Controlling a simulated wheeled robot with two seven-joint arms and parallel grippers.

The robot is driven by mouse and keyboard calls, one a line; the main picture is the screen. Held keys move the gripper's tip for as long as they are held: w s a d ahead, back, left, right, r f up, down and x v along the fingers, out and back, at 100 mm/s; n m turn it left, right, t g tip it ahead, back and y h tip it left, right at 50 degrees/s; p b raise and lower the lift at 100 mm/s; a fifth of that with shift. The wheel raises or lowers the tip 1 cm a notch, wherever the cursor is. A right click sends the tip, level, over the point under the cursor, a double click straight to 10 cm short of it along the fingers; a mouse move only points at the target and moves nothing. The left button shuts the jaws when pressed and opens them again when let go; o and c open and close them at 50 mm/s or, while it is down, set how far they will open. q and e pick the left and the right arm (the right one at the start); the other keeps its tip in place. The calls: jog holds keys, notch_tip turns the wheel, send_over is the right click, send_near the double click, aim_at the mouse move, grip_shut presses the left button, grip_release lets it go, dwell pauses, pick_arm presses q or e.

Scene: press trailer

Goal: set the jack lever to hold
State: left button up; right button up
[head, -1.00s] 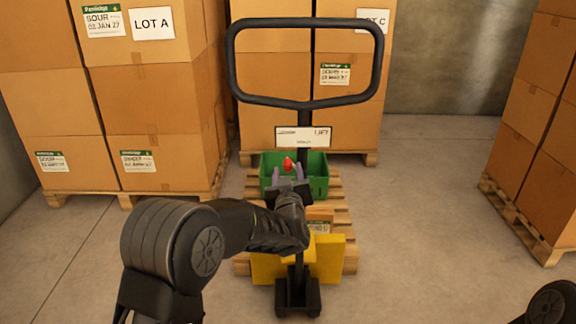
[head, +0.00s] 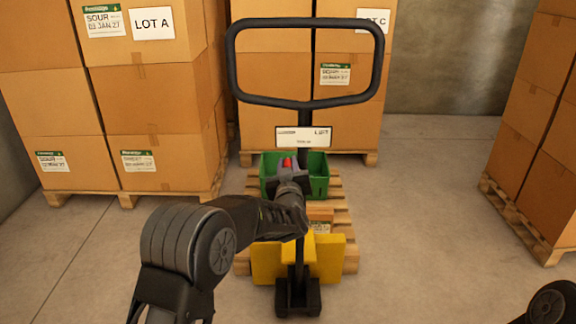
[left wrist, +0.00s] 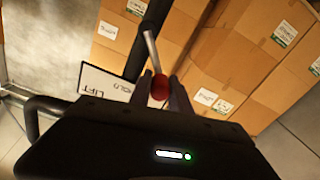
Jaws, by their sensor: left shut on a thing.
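The pallet jack's black loop handle (head: 305,103) stands upright in the middle of the head view. A white label plate (head: 303,137) sits on its shaft; in the left wrist view the plate (left wrist: 105,92) reads LIFT and HOLD. The jack lever has a red knob (left wrist: 159,87) on a thin metal rod (left wrist: 151,48). My left gripper (left wrist: 160,88) is shut on the red knob, a finger on each side. In the head view my left gripper (head: 288,165) is at the shaft just below the plate, partly hiding the lever. My right gripper is out of view.
A green crate (head: 318,176) stands on a wooden pallet (head: 338,212) behind the yellow jack body (head: 331,258). Stacked cartons on pallets stand left (head: 68,156), behind and right (head: 536,133). The floor (head: 425,210) right of the jack is clear.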

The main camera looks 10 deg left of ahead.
pick_arm(q)
grip_shut()
dwell(0.8)
jog(key=shift+w+d+r+m+p, duration=0.1)
jog(key=shift+d+r+m+p, duration=0.3)
jog(key=shift+m+p, duration=0.4)
jog(key=m+p, duration=0.1)
jog(key=d+m+p, duration=0.1)
jog(key=m, duration=0.1)
jog(key=d+r+m+p, duration=0.1)
jog(key=shift+w+d, duration=0.15)
jog(key=shift+w, duration=0.15)
jog(key=shift+w+d+f+m+p, duration=0.1)
jog(key=shift+d+m+p, duration=0.2)
jog(key=shift+m, duration=0.3)
jog(key=shift+w+d+m+p, duration=0.1)
jog(key=shift+d+m+p, duration=0.2)
jog(key=shift+m, duration=0.3)
